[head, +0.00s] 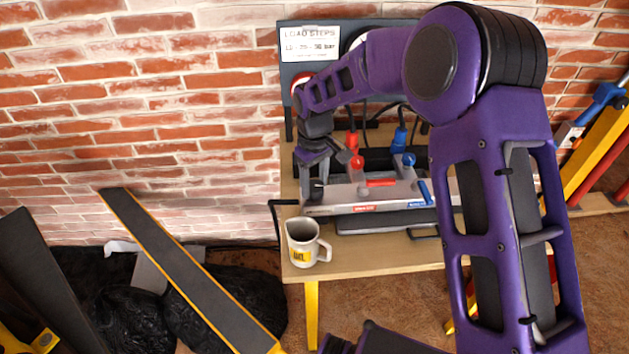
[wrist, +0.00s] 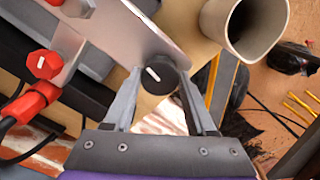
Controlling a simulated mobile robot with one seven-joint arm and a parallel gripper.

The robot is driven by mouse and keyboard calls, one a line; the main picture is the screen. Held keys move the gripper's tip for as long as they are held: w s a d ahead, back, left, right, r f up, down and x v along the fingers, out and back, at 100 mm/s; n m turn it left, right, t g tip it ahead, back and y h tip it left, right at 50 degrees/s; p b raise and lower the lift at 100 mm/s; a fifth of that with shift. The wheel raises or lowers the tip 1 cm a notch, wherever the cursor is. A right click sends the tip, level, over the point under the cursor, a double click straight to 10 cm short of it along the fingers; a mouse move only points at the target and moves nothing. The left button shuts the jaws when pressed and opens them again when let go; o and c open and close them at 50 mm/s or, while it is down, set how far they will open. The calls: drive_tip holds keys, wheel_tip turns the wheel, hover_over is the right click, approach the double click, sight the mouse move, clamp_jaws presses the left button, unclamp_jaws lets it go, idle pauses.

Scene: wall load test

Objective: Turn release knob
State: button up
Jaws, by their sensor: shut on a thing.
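The release knob (wrist: 157,80) is round and black with a white pointer mark, at the end of a grey metal plate (wrist: 128,35). My gripper (wrist: 158,76) has one finger on each side of the knob and is shut on it. In the head view my gripper (head: 319,176) reaches down to the left end of the grey pump unit (head: 340,196) on the bench. The knob looks small and dark there, partly hidden by my fingers. The pump has red (head: 380,182) and blue (head: 425,191) levers and matching hose couplings.
A mug (head: 303,247) stands on the bench (head: 345,261) in front of the pump's left end, and shows close beside the knob in the wrist view (wrist: 215,18). A dark panel with a "LOAD STEPS" sign (head: 310,43) stands behind, against a brick wall.

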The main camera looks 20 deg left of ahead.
sight(315, 185)
drive_tip(key=shift+n, duration=0.7)
drive_tip(key=o, duration=1.4)
drive_tip(key=shift+c, duration=0.2)
wheel_tip(315, 185, up, 17)
drive_tip(key=p, duration=0.1)
drive_tip(key=shift+r, duration=0.2)
